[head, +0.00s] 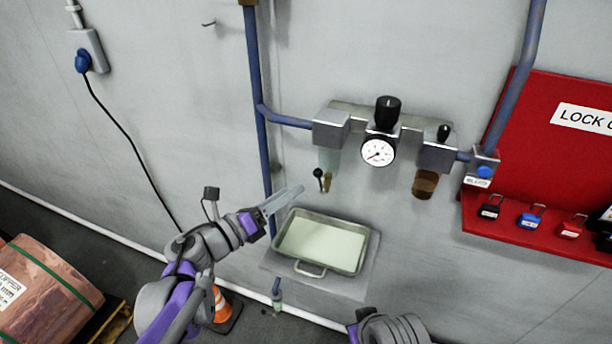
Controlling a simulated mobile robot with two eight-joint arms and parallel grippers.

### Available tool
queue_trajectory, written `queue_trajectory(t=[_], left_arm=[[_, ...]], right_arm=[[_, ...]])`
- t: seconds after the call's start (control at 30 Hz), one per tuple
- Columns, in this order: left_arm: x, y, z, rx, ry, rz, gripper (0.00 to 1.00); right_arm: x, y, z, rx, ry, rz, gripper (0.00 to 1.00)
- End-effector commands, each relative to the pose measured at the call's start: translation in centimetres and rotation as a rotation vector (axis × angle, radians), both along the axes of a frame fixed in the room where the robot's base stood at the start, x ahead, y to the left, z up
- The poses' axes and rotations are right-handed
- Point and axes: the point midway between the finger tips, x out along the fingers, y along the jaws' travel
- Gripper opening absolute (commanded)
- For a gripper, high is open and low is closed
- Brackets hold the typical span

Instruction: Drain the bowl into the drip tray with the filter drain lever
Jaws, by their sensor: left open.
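The filter bowl (329,158) is a clear cup hanging under the left metal block of the wall unit, with brownish liquid low in it. The drain lever (318,174), with a black knob, sits at the bowl's lower left. The drip tray (299,268) is a shallow metal pan with a front handle, on a grey shelf below the bowl; its inside looks pale green. My left gripper (282,201) is open and empty, left of and below the lever, near the tray's back left corner and apart from the lever. My right gripper is out of view; only part of that arm shows at the bottom.
A pressure gauge (378,151) and a lubricator bowl (425,183) are right of the filter. A blue pipe (258,110) runs down the wall behind my left gripper. A red lockout board (540,150) is at right. An orange cone (222,305) stands below.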

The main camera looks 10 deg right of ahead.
Motion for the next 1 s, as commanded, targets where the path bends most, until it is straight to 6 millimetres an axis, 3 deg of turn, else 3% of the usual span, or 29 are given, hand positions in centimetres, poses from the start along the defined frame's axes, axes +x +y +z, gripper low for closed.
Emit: queue_trajectory(t=[0.2,0.4,0.8,1.0], left_arm=[[2.3,-3.8,0.2,-0.002,0.000,-0.002,0.59],[3.7,-5.9,0.2,-0.003,0.001,0.001,0.59],[4.1,-6.6,0.1,-0.003,0.002,0.003,0.59],[4.1,-6.6,0.1,-0.003,0.002,0.003,0.25]], right_arm=[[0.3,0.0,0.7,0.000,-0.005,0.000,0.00],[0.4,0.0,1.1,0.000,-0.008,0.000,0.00],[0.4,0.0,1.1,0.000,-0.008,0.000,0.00],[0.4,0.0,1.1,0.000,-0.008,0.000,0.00]])
